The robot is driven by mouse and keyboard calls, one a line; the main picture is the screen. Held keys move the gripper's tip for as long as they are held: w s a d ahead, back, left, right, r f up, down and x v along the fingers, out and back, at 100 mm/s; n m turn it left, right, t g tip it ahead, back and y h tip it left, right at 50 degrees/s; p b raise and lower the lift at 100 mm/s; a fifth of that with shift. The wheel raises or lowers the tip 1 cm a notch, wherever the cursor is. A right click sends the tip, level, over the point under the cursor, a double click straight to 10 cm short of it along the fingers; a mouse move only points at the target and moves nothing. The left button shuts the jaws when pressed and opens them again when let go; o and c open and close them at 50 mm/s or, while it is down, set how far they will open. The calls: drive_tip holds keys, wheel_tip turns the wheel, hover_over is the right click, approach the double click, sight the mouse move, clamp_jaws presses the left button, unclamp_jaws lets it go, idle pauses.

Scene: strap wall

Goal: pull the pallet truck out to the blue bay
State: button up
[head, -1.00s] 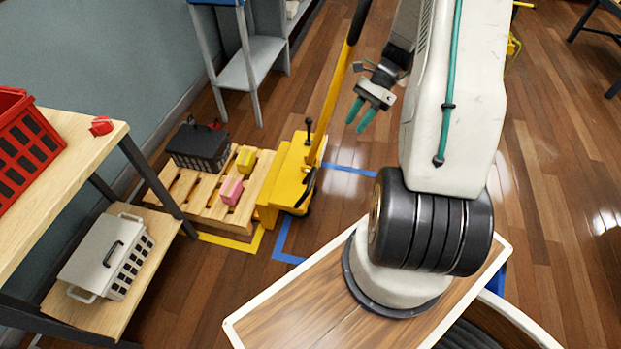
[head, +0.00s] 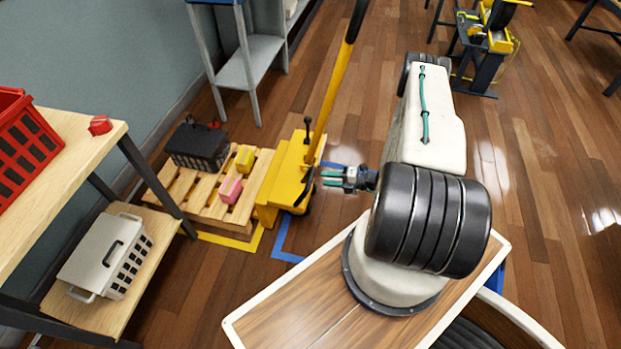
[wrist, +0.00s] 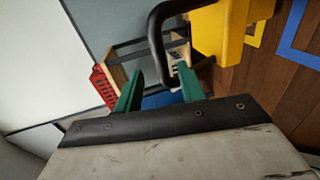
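The yellow pallet truck (head: 287,172) stands at the end of a wooden pallet (head: 195,200), with a long tiller (head: 334,85) rising from it. A dark curved bar (head: 308,188) sits on its near face; the wrist view shows a black looped handle (wrist: 157,35) by the yellow body (wrist: 222,35). My gripper (head: 331,179) is open beside the truck, fingers pointing at it. In the wrist view its green fingers (wrist: 160,80) are apart, with the loop's lower end between or just beyond them; contact is unclear. Blue bay tape (head: 286,256) lies on the floor, partly hidden.
The pallet carries a black crate (head: 197,148), a yellow block (head: 245,158) and a pink block (head: 230,190). A shelf table (head: 90,145) with a red crate (head: 25,140) and a grey crate (head: 105,258) stands left. Open floor (head: 545,180) lies to the right.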

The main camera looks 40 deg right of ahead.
sight(311, 178)
drive_tip(key=x, duration=0.7)
drive_tip(key=shift+w+a, duration=0.1)
